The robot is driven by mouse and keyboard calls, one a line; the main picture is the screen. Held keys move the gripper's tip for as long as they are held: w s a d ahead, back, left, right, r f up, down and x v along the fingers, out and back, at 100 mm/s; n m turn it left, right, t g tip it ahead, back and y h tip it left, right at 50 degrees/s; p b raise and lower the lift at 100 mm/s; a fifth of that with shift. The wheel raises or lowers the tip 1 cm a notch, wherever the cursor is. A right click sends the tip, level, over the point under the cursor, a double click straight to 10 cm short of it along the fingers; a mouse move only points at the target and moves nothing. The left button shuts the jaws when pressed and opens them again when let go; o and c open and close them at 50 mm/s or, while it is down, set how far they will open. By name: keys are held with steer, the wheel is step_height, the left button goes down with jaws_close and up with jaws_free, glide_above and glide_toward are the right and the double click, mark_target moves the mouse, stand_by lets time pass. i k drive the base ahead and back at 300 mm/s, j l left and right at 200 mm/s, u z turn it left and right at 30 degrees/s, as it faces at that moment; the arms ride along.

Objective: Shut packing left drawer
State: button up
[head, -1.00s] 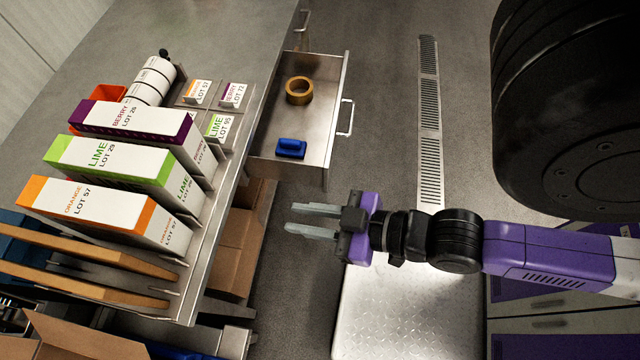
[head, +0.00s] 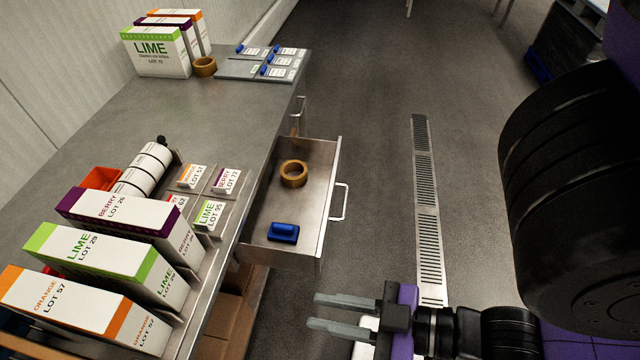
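The packing drawer (head: 262,221) is a steel drawer pulled out from the right side of the steel bench. It holds a roll of brown tape (head: 293,174) and a blue block-shaped item (head: 283,232). Its bar handle (head: 340,201) is on the right-hand front panel. My gripper (head: 315,311) is below and near the drawer's near corner in the picture, apart from it. Its two grey fingers point left with a gap between them, open and empty.
The bench (head: 215,110) carries lime, berry and orange boxes, label cards and a white roll (head: 150,165). Another closed drawer's handle (head: 298,118) shows farther along. The floor right of the drawer is clear, with a long drain grate (head: 427,200).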

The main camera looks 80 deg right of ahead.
mark_target(309, 207)
steer(key=k+l+z, duration=0.25)
steer(key=z, duration=0.15)
steer(key=k+l+z, duration=0.4)
steer(key=i+j, duration=0.1)
